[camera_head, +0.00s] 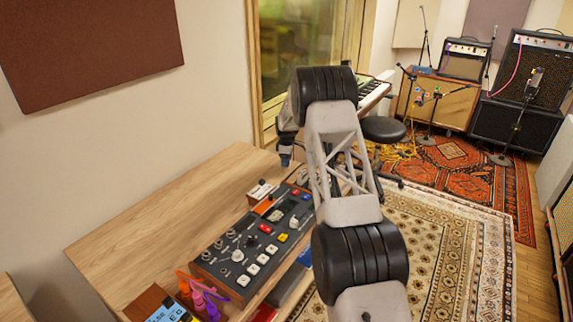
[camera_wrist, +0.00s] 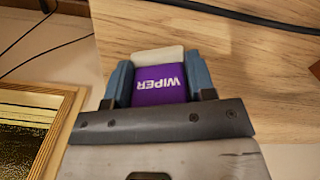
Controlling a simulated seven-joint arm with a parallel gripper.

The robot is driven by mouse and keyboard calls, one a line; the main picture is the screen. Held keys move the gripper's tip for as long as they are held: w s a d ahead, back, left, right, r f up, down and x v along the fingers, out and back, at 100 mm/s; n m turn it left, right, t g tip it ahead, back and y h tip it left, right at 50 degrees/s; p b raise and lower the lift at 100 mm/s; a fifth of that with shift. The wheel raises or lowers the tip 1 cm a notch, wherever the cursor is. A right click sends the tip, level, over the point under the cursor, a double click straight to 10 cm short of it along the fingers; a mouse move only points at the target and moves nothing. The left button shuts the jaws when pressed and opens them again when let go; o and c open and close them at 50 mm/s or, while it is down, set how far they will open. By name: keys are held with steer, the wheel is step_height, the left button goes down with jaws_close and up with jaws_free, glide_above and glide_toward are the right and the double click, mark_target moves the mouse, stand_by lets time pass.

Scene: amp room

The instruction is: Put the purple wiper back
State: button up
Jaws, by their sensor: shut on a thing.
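The purple wiper (camera_wrist: 160,88) is a small block with white "WIPER" lettering that reads upside down in the wrist view. A pale, off-white part shows at its far end. My gripper (camera_wrist: 160,76) is shut on it, with a blue-grey finger on each side. Wooden desk surface (camera_wrist: 240,62) lies behind the wiper in this view; the gap between them is hard to judge.
A dark control unit (camera_head: 255,240) with knobs and coloured buttons lies along the desk's front edge. Orange and purple plugs (camera_head: 203,300) and a blue box (camera_head: 168,312) sit near it. The desk's left part is clear. A black cable (camera_wrist: 250,18) crosses the wood.

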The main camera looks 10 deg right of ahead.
steer(key=shift+f, duration=0.95)
steer(key=shift+f, duration=0.15)
steer(key=o, duration=1)
steer(key=shift+o, duration=0.2)
steer(key=shift+r, duration=6.15)
